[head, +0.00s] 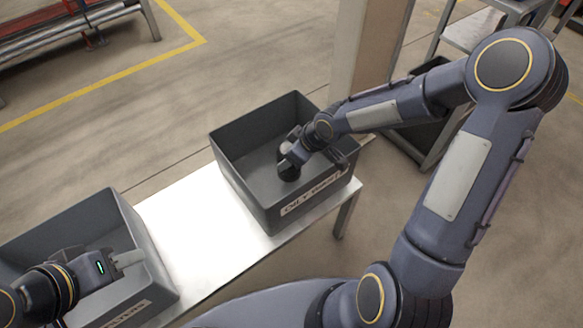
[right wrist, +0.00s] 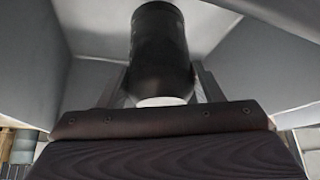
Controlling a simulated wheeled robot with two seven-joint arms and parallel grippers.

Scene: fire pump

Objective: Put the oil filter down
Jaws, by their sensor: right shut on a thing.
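The oil filter (right wrist: 160,55) is a black cylinder with a pale end. In the right wrist view it stands between the two fingers of my right gripper (right wrist: 160,88), which is shut on it. In the head view the filter (head: 289,172) is a small dark shape inside the right grey bin (head: 237,178), and my right gripper (head: 287,156) reaches down into that bin. I cannot tell whether the filter touches the bin floor.
Both bins stand on a pale metal bench (head: 195,225), with bare top between them. Each bin has a white front label. A dark bin and shelf (head: 425,140) are at the right. Open floor lies behind the bench.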

